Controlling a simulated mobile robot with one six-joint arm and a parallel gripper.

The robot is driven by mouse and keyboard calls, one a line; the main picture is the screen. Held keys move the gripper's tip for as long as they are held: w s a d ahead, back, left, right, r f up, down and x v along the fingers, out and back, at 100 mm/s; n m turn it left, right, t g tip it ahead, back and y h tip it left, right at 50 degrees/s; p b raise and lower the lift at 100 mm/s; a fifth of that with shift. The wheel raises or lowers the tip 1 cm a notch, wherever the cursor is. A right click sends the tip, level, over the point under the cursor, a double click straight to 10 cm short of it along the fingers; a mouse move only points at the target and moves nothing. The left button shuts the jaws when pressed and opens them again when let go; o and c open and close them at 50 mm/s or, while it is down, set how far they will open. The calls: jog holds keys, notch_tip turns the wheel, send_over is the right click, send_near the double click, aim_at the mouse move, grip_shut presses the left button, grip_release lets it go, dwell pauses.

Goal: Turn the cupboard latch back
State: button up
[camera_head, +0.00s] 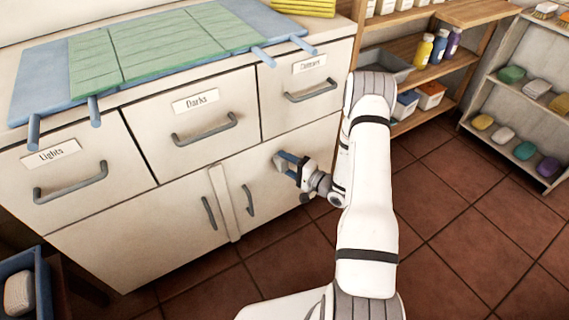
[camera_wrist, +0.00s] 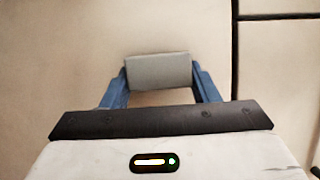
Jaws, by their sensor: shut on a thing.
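The cupboard latch (camera_wrist: 158,70) is a grey block on the cream cupboard front. In the wrist view it sits between the two blue fingers of my gripper (camera_wrist: 160,84), its face wider than it is tall. In the head view my gripper (camera_head: 287,162) is at the right part of the lower cupboard front, right of the door handles, and is shut on the latch. The fingers and gripper body hide most of the latch there, so its angle is hard to tell in that view. The cupboard doors (camera_head: 150,235) look closed.
Two vertical door handles (camera_head: 248,200) are left of my gripper. Shelves with bottles (camera_head: 424,51) and soaps stand at the right. The tiled floor (camera_head: 450,230) is clear.

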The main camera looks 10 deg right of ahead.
jog(key=shift+a+f, duration=0.1)
dwell(0.3)
jog(key=o, duration=1)
jog(key=p+v, duration=0.1)
jog(key=v, duration=0.7)
jog(key=shift+p, duration=0.4)
